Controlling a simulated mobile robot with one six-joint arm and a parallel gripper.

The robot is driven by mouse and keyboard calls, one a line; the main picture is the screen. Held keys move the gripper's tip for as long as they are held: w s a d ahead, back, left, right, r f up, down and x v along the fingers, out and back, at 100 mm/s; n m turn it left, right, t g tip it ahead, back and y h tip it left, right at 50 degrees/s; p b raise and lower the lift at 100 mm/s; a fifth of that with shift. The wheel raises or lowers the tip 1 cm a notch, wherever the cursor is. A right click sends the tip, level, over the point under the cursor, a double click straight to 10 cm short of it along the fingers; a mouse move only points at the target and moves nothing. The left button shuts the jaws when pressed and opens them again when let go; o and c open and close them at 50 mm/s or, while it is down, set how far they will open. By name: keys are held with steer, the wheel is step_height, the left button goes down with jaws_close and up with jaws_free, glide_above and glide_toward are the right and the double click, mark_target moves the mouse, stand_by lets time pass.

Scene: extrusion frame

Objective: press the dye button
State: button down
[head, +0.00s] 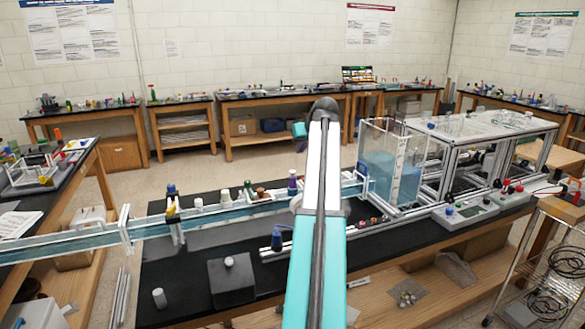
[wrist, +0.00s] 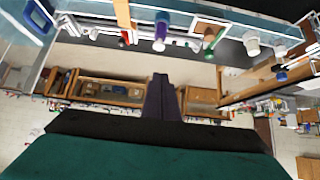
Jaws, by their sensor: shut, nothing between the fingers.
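No label for a dye button can be read. A purple bottle with a white cap (head: 292,183) stands at the water channel (head: 240,208), just left of my arm in the head view. The purple bottle also shows near the top of the wrist view (wrist: 161,30). A small blue knob (head: 277,240) sits on a rail on the black bench, left of my arm. I cannot tell whether either is the dye button. My gripper (wrist: 161,80) shows as dark fingers, shut and empty, apart from the bottle in the wrist view. In the head view my arm hides it.
A clear water tank (head: 395,170) and a metal extrusion frame (head: 480,135) stand right of my arm. Control boxes with coloured knobs (head: 465,213) sit at the bench's front right. A grey block (head: 231,282) and a white-grey cylinder (head: 159,298) are at front left.

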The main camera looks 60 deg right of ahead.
steer(key=shift+w+d+f, duration=0.1)
steer(key=shift+w+f, duration=0.05)
steer(key=shift+w, duration=0.05)
steer(key=p, duration=0.5)
glide_above(294, 172)
steer(key=s+a, duration=0.2)
step_height(294, 172, down, 8)
steer(key=shift+w+a+f+p, duration=0.1)
steer(key=shift+f+p, duration=0.25)
steer(key=shift+f, duration=0.35)
steer(key=shift+w+a+f+p, duration=0.1)
steer(key=shift+f+p, duration=0.25)
steer(key=shift+f, duration=0.35)
steer(key=shift+f+b, duration=1)
steer(key=shift+b, duration=0.3)
steer(key=r+b+v, duration=0.1)
steer(key=v, duration=0.5)
steer(key=w+d+r+b+v, duration=0.1)
steer(key=b+v, duration=0.1)
steer(key=v, duration=0.5)
steer(key=shift+w, duration=0.35)
